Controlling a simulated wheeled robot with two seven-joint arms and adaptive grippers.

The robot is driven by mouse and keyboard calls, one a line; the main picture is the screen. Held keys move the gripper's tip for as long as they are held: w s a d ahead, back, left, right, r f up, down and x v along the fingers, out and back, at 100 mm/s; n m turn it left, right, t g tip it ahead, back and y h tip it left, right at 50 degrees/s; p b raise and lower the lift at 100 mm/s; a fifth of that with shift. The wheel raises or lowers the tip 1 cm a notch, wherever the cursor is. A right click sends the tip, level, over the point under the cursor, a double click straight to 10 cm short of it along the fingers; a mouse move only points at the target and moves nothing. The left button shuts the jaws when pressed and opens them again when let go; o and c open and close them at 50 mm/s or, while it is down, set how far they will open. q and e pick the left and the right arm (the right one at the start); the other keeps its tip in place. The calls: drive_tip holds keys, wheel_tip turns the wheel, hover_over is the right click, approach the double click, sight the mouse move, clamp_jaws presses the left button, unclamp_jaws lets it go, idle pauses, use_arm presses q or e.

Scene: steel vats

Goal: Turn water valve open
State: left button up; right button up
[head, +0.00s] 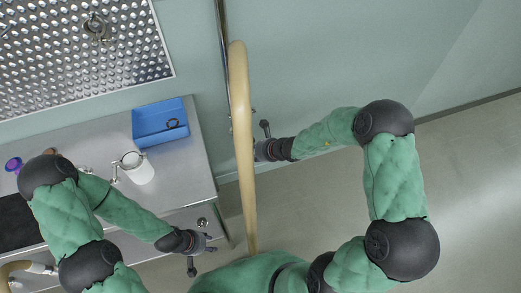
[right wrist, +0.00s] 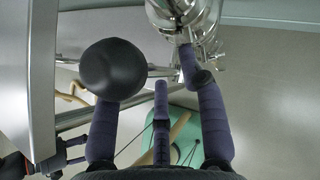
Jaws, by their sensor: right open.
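The steel pipe (head: 221,50) runs along the wall in the head view, with small fittings near my right gripper (head: 262,148). The thick tan hose (head: 240,130) hangs in front and hides part of that spot. In the right wrist view my right gripper (right wrist: 150,85) is open, its fingers spread. A black round knob (right wrist: 112,68), possibly the valve handle, shows at the left finger; I cannot tell whether they touch. A shiny steel fitting (right wrist: 180,14) is close beyond the right finger. My left gripper (head: 202,246) looks open and empty by the bench's front edge.
A steel bench (head: 85,145) at the left bears a blue tray (head: 158,120) with a dark ring in it and a white mug-like container (head: 138,170). A perforated steel panel (head: 60,60) is above it. The floor (head: 470,190) at the right is clear.

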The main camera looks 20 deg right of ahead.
drive_tip(key=v, duration=1.1)
drive_tip(key=s+a+f+n+g, duration=0.3)
drive_tip(key=s+a+f+n, duration=0.2)
drive_tip(key=s+f+n, duration=0.4)
drive_tip(key=s+a+f+n+g+h, duration=0.1)
drive_tip(key=s+a+f+n+g, duration=0.3)
drive_tip(key=s+f+n, duration=0.5)
wheel_tip(320, 180, down, 5)
drive_tip(key=a+n, duration=0.1)
drive_tip(key=n, duration=0.8)
drive_tip(key=shift+r, duration=0.25)
